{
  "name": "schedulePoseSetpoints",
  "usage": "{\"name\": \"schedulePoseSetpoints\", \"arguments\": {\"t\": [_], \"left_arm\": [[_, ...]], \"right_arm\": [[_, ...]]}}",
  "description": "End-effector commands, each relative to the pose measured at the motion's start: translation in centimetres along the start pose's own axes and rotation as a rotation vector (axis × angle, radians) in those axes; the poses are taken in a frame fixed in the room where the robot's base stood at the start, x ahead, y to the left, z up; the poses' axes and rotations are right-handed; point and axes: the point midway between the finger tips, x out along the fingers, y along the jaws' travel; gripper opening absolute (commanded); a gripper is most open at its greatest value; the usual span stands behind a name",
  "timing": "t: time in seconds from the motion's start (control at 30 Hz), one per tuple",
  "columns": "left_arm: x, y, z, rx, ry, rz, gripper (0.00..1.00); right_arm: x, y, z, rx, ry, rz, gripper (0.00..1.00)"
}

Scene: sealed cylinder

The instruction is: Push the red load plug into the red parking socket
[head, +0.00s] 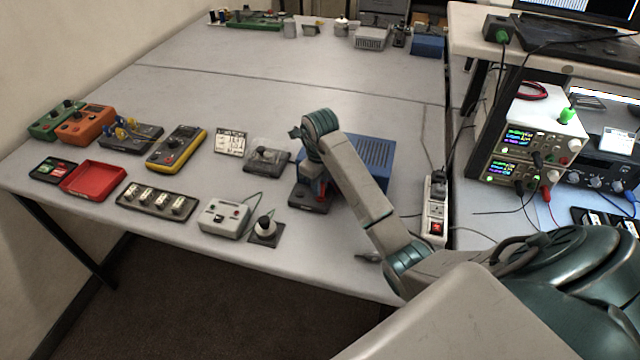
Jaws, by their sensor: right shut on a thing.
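My right arm reaches in from the right, and its wrist is bent down over the table. My right gripper (317,178) points down and is shut on a small red piece, which I take for the red load plug (322,188). Just below it is a dark base block (306,203) near the blue ventilated box. The red parking socket cannot be told apart from the plug at this size. Whether the plug is inside a socket or just above it I cannot tell. My left gripper is not in view.
The blue ventilated box (372,155) stands right behind the gripper. A dark joystick-like device (267,158) and a white box with a round knob (224,217) are to the left. A power strip (436,205) is to the right.

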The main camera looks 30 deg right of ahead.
Motion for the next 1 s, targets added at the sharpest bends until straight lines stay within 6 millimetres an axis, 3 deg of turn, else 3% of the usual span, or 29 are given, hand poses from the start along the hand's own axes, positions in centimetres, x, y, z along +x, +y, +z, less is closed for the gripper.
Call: {"name": "schedulePoseSetpoints", "arguments": {"t": [1.0], "left_arm": [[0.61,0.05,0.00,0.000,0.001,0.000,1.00]], "right_arm": [[0.58,0.00,0.01,0.000,0.000,0.000,0.00]]}}
